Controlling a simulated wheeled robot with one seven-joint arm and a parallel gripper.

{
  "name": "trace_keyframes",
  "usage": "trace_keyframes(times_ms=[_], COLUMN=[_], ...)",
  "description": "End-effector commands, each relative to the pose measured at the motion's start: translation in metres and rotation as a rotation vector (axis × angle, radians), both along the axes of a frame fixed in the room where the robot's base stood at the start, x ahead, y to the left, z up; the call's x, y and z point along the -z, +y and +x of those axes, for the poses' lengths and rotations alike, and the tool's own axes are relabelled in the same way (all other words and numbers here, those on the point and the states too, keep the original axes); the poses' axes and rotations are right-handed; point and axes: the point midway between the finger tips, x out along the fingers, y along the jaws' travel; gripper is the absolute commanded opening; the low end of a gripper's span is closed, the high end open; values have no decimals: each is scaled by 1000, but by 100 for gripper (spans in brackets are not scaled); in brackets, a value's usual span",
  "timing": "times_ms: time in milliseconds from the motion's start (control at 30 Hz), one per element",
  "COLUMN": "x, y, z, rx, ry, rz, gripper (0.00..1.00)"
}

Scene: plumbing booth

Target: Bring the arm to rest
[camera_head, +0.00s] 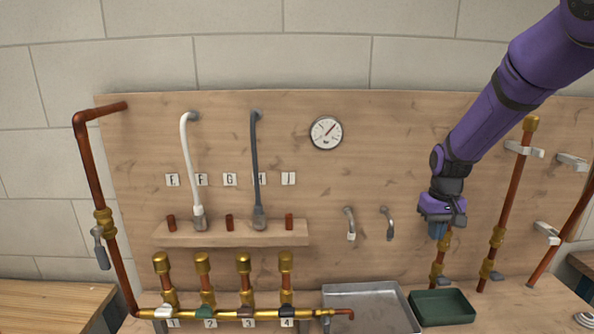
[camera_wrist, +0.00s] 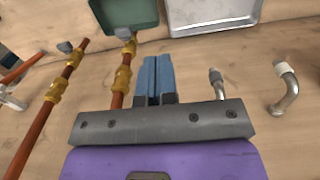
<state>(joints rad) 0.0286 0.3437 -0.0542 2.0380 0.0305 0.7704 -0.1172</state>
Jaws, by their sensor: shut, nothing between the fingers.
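My purple arm reaches in from the upper right in the head view. My gripper (camera_head: 438,231) hangs in front of the wooden board (camera_head: 390,120), right of the two small hooked pipe stubs, with the copper pipes close by. In the wrist view the blue fingers of my gripper (camera_wrist: 153,78) are together with nothing between them. It is apart from the green tray (camera_head: 442,307) below it.
Copper pipes with brass fittings (camera_head: 497,236) stand right of my gripper. A grey metal tray (camera_head: 372,290) lies below left. A gauge (camera_head: 326,132), two hoses and a numbered brass manifold (camera_head: 240,313) are further left.

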Motion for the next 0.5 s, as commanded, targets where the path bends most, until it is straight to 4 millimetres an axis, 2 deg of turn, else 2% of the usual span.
trace_keyframes(times_ms=[33,200,500], x=[-19,-67,-134], y=[3,10,21], z=[-9,-43,-114], rx=[0,2,6], ry=[-25,-87,-196], rz=[0,3,6], gripper=[0,0,0])
